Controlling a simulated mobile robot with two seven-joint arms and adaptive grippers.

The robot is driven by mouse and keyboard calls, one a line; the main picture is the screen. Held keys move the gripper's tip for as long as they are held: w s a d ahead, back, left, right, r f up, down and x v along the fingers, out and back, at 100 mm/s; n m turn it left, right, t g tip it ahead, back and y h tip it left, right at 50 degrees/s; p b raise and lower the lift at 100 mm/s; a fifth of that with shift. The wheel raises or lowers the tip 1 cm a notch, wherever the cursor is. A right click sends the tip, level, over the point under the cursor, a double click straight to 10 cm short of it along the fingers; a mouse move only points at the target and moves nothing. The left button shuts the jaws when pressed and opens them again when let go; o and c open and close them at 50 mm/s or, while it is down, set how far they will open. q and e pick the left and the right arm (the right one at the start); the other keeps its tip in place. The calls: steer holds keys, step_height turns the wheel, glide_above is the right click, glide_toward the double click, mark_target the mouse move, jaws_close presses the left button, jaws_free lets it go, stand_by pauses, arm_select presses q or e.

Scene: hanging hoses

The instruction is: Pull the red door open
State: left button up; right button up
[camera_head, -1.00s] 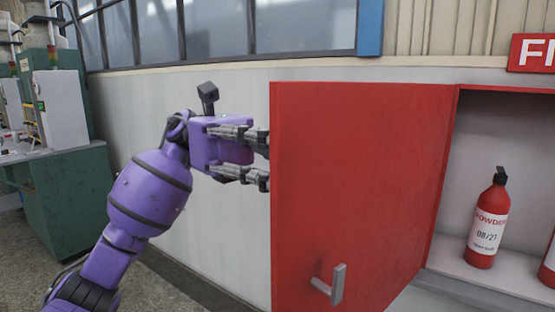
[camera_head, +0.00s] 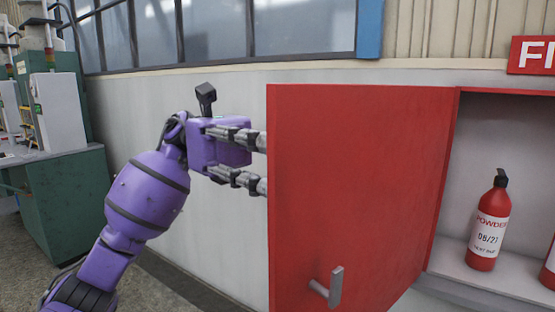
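The red door (camera_head: 355,190) stands swung open on the cabinet at the right, hinged at its right side. Its grey handle (camera_head: 333,288) is low on the face toward me. My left gripper (camera_head: 262,164) is at the door's left edge, with its two fingers spread apart one above the other. The fingertips are hidden behind the door, so I cannot tell whether they touch it. Nothing shows between the visible parts of the fingers. My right gripper is not in view.
The open cabinet holds a red extinguisher (camera_head: 489,222) on its shelf (camera_head: 480,275), with part of another at the right edge. A red sign (camera_head: 533,55) is above. Green machinery (camera_head: 65,195) stands at the left. A white wall (camera_head: 125,125) with windows is behind my arm.

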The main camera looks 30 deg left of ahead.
arm_select(q)
steer(key=shift+f, duration=0.1)
steer(key=v, duration=1.2)
